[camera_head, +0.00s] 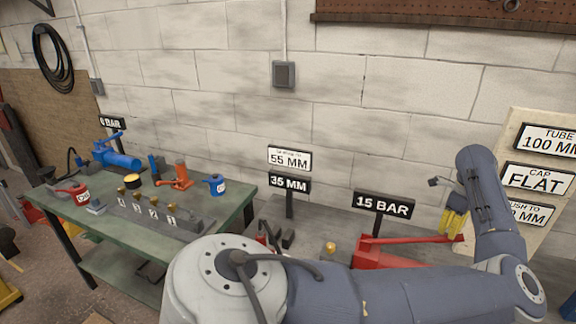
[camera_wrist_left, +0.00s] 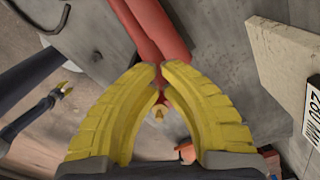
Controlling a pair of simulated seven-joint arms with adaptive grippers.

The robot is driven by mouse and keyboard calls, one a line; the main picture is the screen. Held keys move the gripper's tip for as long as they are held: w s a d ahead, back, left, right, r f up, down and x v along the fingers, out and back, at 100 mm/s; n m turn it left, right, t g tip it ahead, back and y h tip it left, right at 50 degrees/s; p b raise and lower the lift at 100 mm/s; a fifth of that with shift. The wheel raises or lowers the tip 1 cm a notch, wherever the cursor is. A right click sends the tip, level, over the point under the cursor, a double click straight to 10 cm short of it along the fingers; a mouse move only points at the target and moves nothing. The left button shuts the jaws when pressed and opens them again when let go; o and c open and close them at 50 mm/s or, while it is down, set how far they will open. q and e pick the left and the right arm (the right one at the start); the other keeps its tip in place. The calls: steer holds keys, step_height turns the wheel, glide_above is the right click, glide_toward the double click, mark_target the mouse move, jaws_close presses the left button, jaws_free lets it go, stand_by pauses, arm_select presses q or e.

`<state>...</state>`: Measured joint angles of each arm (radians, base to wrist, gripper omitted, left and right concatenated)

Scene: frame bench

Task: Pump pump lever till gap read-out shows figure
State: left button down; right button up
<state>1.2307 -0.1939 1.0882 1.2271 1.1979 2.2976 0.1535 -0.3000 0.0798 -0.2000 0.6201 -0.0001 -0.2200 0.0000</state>
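The red pump (camera_head: 385,258) stands on the bench, with its red pump lever (camera_head: 445,239) reaching right. My left gripper (camera_head: 453,228) has its yellow fingers pointing down at the lever's free end. In the left wrist view the fingertips (camera_wrist_left: 160,70) come almost together over red bars (camera_wrist_left: 150,25). I see no lever clearly between them, and contact cannot be told. A black gap read-out (camera_head: 290,183) shows 35 MM, below a white sign (camera_head: 289,159) with 55 MM. A black pressure sign (camera_head: 384,205) shows 15 BAR.
A green table (camera_head: 75,213) at left holds a blue pump (camera_head: 119,158), red and blue cans and several numbered pieces. A board with white signs (camera_head: 548,178) stands close to my arm at right. My arm hides much of the front bench.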

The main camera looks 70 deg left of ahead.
stand_by(0.8)
arm_select(q)
steer(key=shift+f, duration=5.15)
steer(key=shift+r, duration=5.15)
steer(key=shift+f, duration=5.1)
steer(key=shift+r, duration=5.1)
steer(key=shift+f, duration=0.15)
